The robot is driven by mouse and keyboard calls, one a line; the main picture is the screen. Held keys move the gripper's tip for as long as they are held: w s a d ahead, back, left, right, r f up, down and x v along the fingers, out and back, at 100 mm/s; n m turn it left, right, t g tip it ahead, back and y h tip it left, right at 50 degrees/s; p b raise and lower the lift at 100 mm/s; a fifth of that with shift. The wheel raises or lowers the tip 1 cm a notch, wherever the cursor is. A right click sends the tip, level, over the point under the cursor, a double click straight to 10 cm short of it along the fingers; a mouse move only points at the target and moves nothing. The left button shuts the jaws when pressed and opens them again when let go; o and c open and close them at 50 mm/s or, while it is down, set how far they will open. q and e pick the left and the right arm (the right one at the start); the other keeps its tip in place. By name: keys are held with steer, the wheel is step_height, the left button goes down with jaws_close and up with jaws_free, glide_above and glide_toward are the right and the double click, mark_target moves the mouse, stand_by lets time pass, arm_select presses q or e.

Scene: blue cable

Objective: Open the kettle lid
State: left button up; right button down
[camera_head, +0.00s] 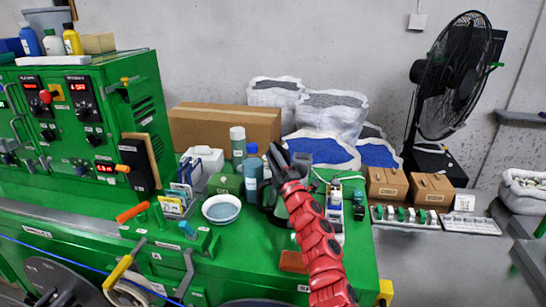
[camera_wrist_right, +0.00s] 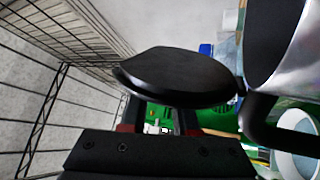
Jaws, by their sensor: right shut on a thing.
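The kettle (camera_head: 267,196) stands on the green bench in the head view, dark and largely hidden behind my right arm. In the right wrist view its silver and black body (camera_wrist_right: 291,60) fills the upper right, with a black curved handle (camera_wrist_right: 262,128) below. The black oval lid (camera_wrist_right: 175,75) is seen across the middle, tilted up and apart from the body except near its right end. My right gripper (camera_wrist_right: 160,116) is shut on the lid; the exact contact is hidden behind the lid. It also shows at the kettle in the head view (camera_head: 285,168). My left gripper is out of view.
The green machine (camera_head: 140,90) rises at left. A cardboard box (camera_head: 225,125) stands behind.

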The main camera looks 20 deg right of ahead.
steer(key=c, duration=0.7)
jaws_free()
steer(key=shift+d, duration=0.1)
steer(key=b+v, duration=0.6)
steer(key=v, duration=1.1)
steer(key=shift+s+f+b, duration=0.15)
steer(key=shift+s+b, duration=0.05)
steer(key=shift+b, duration=0.2)
